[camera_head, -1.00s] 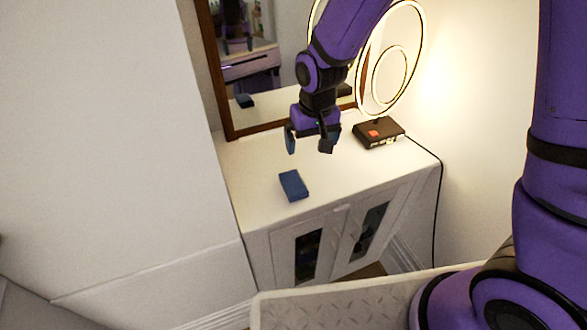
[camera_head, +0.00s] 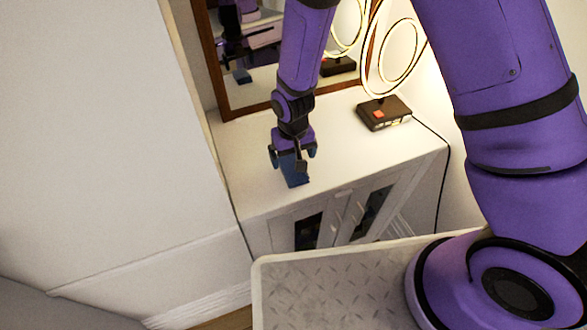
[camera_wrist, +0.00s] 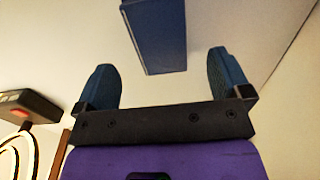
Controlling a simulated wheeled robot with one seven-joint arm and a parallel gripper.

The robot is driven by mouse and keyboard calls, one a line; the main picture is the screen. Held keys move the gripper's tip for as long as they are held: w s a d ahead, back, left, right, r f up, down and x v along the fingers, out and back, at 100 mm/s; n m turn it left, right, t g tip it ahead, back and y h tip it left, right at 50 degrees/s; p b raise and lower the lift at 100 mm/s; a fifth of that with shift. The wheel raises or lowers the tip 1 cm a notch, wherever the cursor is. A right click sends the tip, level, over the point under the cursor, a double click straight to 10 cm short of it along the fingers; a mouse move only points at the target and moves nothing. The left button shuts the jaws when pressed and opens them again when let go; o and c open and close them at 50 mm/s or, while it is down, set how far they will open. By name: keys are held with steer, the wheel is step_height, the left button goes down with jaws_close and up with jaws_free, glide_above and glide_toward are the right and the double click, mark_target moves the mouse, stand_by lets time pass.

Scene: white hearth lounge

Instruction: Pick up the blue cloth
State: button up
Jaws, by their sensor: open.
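The blue cloth (camera_head: 295,176) is a small folded dark-blue block lying on the white cabinet top. Its upper part is hidden by my gripper in the head view. My gripper (camera_head: 293,154) is over the cloth, pointing down, with its fingers apart. In the wrist view the cloth (camera_wrist: 157,38) lies beyond and between the two open fingertips of my gripper (camera_wrist: 163,72). A strip of white surface shows between the cloth and the palm, and neither finger visibly touches the cloth.
The white cabinet (camera_head: 240,196) has glass-fronted doors. A dark box with a red patch (camera_head: 384,113) stands at its back right by a glowing ring lamp (camera_head: 392,60). A wood-framed mirror (camera_head: 262,98) stands behind. The cabinet top right of the cloth is clear.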

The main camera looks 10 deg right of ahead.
mark_target(293, 167)
steer(key=shift+s+f, duration=0.1)
steer(key=shift+f, duration=2.5)
steer(key=c, duration=1)
